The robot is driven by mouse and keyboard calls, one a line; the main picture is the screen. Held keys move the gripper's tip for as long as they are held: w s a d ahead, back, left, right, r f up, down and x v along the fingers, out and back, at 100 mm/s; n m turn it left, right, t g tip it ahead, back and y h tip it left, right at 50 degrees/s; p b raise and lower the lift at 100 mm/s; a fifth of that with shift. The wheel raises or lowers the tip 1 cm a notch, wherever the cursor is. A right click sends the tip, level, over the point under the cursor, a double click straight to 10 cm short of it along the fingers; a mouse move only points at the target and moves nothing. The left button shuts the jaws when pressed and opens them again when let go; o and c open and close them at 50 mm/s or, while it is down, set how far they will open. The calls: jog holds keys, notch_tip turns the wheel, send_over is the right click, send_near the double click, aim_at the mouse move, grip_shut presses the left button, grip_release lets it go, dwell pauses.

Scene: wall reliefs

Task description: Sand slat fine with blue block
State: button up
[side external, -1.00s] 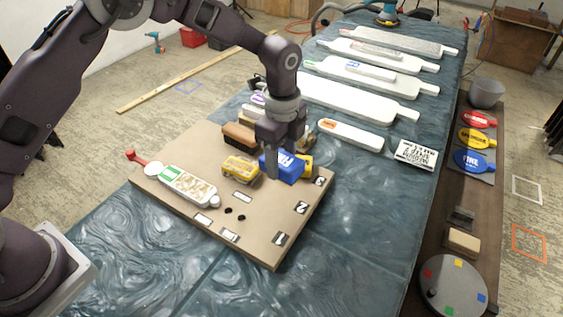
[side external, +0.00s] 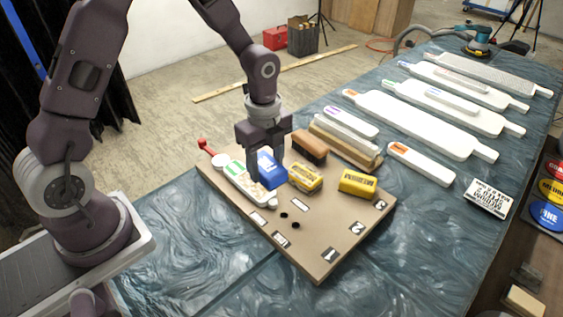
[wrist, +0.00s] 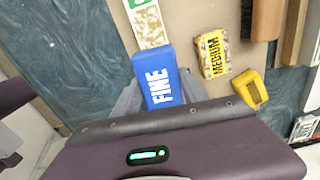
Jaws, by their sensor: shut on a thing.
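The blue block (side external: 271,170), printed FINE in the wrist view (wrist: 157,82), is held in my gripper (side external: 266,165), which is shut on it. The slat (side external: 238,180) is a narrow white strip with a green label and a mottled, flaky face. It lies at the left of the tan board (side external: 310,235). The block is at the slat's right side in the side view and covers part of it in the wrist view, where the slat (wrist: 149,30) extends beyond the block. I cannot tell whether they touch.
A yellow MEDIUM block (side external: 305,178) is close right of the blue one, with another yellow block (side external: 357,184) farther right. A brown brush (side external: 309,145) and a red-handled tool (side external: 207,147) are nearby. White slats (side external: 420,120) fill the back table. The board's front is mostly clear.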

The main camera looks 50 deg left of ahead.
aim_at(268, 196)
jog(key=shift+f, duration=3.45)
jog(key=shift+a+f, duration=0.2)
jog(key=shift+f, duration=0.1)
jog(key=shift+a+f, duration=0.1)
jog(key=shift+a, duration=0.7)
jog(key=shift+c, duration=0.6)
jog(key=shift+a, duration=4.55)
jog(key=shift+d, duration=5.5)
jog(key=shift+r, duration=4.15)
jog(key=shift+d, duration=0.1)
